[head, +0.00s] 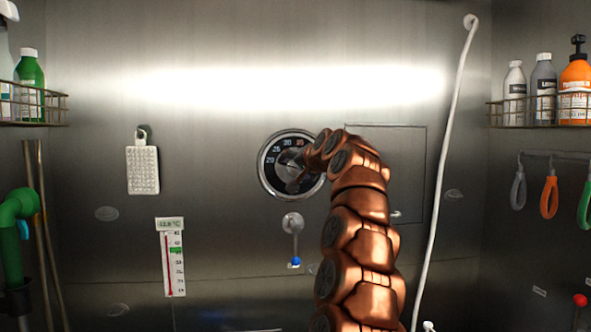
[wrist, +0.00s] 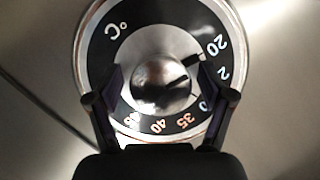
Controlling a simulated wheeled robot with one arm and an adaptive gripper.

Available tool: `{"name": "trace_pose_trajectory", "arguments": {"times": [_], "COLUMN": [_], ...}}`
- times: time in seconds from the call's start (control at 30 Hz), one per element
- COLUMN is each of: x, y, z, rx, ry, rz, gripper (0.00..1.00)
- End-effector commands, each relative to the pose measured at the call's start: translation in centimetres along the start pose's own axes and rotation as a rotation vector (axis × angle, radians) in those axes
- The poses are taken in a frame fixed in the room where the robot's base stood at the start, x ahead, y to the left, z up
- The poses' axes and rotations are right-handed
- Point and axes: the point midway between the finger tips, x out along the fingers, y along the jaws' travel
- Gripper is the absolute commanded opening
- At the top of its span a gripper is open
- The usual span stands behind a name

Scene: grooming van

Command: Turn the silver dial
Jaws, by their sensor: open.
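The silver dial (wrist: 162,84) is a round metal knob at the centre of a black ring marked with temperature numbers, seen close in the wrist view. A black pointer mark on it points toward the 20. In the head view the dial plate (head: 267,178) is on the steel back wall, partly hidden by my copper arm. My gripper (wrist: 160,88) is open, with one finger on each side of the knob and a visible space between each finger and the knob. In the head view my gripper is mostly hidden against the dial.
Below the dial is a small lever with a blue tip (head: 294,262). A thermometer (head: 172,262) and a white hanging tag (head: 143,170) are to the left. A white hose (head: 446,150) hangs at right. Bottle racks (head: 541,111) flank the wall.

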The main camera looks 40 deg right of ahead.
Motion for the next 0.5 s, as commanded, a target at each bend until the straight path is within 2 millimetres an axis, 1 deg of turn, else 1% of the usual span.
{"name": "trace_pose_trajectory", "arguments": {"times": [0.27,0.5], "x": [-0.7,-2.4], "y": [-0.1,-0.1], "z": [-0.2,-0.1], "rx": [0.002,0.003], "ry": [0.003,0.002], "rz": [-0.001,-0.002], "gripper": [0.81,0.81]}}
